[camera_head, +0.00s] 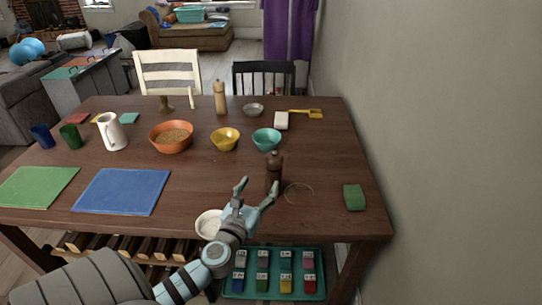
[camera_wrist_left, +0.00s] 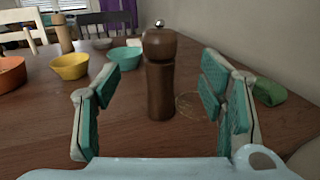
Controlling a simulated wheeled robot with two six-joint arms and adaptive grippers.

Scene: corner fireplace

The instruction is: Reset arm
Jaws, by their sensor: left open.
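My left gripper (camera_head: 257,188) reaches in from the lower left over the front of the table. It is open and empty. In the left wrist view its two teal-padded fingers (camera_wrist_left: 165,95) stand apart on either side of the dark brown pepper mill (camera_wrist_left: 160,80). The mill stands upright on the table just beyond the fingertips in the head view (camera_head: 274,172); I see no contact. My right gripper is in neither view.
The wooden table (camera_head: 215,195) holds an orange bowl (camera_head: 171,137), a yellow bowl (camera_head: 225,139), a teal bowl (camera_head: 267,139) and a green block (camera_head: 354,197). A white bowl (camera_head: 209,224) is near my wrist. A wall (camera_head: 440,140) rises at right.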

